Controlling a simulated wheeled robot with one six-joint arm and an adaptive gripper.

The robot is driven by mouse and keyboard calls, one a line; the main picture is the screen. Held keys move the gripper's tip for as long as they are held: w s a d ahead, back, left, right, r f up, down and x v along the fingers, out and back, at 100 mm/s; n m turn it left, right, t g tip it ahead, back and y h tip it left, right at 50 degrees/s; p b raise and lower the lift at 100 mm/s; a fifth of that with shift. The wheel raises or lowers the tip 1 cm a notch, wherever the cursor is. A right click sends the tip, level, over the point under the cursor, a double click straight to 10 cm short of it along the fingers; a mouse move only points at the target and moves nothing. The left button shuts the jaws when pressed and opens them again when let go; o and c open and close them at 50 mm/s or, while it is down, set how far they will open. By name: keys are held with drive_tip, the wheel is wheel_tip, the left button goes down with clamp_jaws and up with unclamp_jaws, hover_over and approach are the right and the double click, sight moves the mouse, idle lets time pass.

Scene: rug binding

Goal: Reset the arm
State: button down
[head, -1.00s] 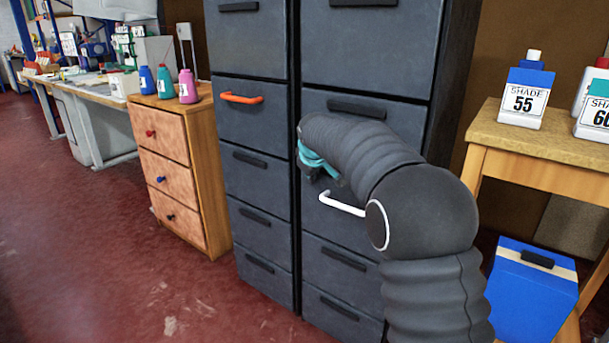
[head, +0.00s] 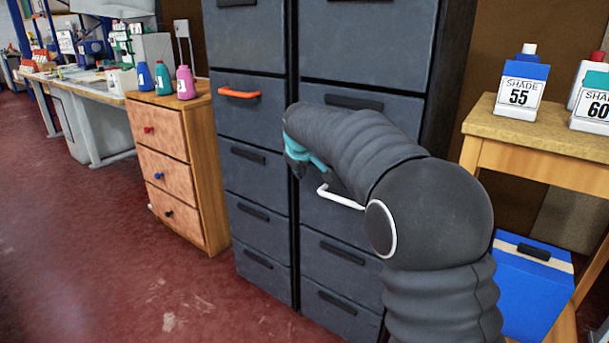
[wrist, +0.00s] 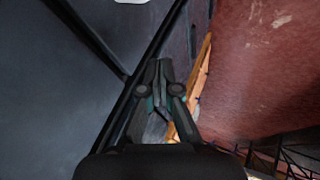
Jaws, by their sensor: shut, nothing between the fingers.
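My gripper (head: 298,168) is at the end of my dark ribbed arm, in front of the dark grey drawer cabinets in the head view. Its teal parts show, and the arm hides some of it. In the wrist view my gripper (wrist: 158,68) has its two fingers together, with nothing between them. The fingers point along the cabinet front (wrist: 65,95), apart from any handle. The white handle (head: 340,197) is just right of and below the gripper in the head view. The orange handle (head: 239,93) is to its upper left.
A wooden drawer unit (head: 165,165) with several bottles on top stands left of the cabinets. A wooden table (head: 535,142) with shade bottles is at the right, and a blue box (head: 535,290) is below it. The red floor (head: 90,260) at the left is clear.

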drive_tip(key=v, duration=0.8)
drive_tip(key=s+d+f+m+g, duration=0.2)
drive_tip(key=s+d+f+m, duration=0.15)
drive_tip(key=s+f, duration=0.45)
drive_tip(key=s+d+f+m, duration=0.1)
drive_tip(key=s+d+m, duration=0.1)
drive_tip(key=s+d, duration=0.4)
drive_tip(key=s+d+f+m, duration=0.1)
drive_tip(key=s+d, duration=0.6)
drive_tip(key=s, duration=0.8)
drive_tip(key=s+d+f+m+h, duration=0.1)
drive_tip(key=s+d+m, duration=0.3)
drive_tip(key=s+d, duration=0.3)
drive_tip(key=shift+s, duration=1.85)
drive_tip(key=shift+d+f, duration=0.1)
